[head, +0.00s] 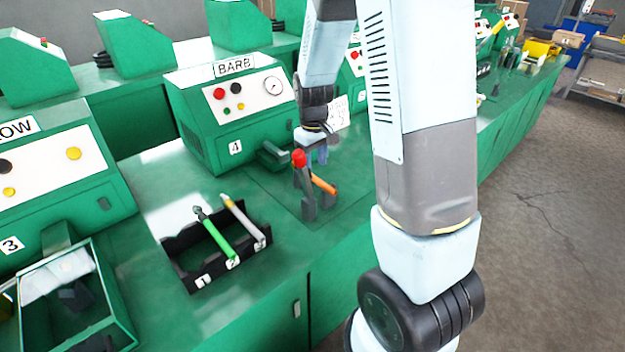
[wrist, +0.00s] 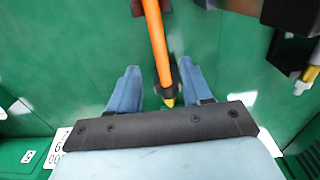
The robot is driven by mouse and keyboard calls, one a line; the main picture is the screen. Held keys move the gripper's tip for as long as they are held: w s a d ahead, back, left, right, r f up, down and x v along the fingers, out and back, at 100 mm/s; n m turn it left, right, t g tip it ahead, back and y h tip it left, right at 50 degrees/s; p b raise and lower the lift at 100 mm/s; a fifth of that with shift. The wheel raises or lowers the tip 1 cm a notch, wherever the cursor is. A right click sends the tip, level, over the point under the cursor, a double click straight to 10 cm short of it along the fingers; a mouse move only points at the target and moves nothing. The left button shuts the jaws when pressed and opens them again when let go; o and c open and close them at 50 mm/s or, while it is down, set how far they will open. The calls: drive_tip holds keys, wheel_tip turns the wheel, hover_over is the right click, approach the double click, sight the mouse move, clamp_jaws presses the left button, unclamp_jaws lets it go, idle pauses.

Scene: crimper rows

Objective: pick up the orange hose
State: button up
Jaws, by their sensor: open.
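The orange hose (head: 323,185) lies across the grey stand with a red ball knob (head: 299,158), in front of machine 4. In the wrist view the orange hose (wrist: 155,35) runs from the top edge down to a yellow tip (wrist: 168,101). My gripper (head: 319,154) is over the stand, fingers pointing down. In the wrist view my gripper (wrist: 159,75) has its two blue fingers apart, one on each side of the hose's lower part. I see no contact, and the height gap between fingers and hose is hard to tell.
A black rack (head: 174,245) to the left holds a green hose (head: 214,233) and a grey-white one (head: 240,219). Machine 4, labelled BARB (head: 203,130), stands behind. An open-topped bin (head: 110,290) is at front left. The green bench between rack and stand is clear.

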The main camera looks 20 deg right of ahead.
sight(314, 176)
drive_tip(key=shift+f, duration=2.3)
drive_tip(key=shift+c, duration=0.2)
clamp_jaws()
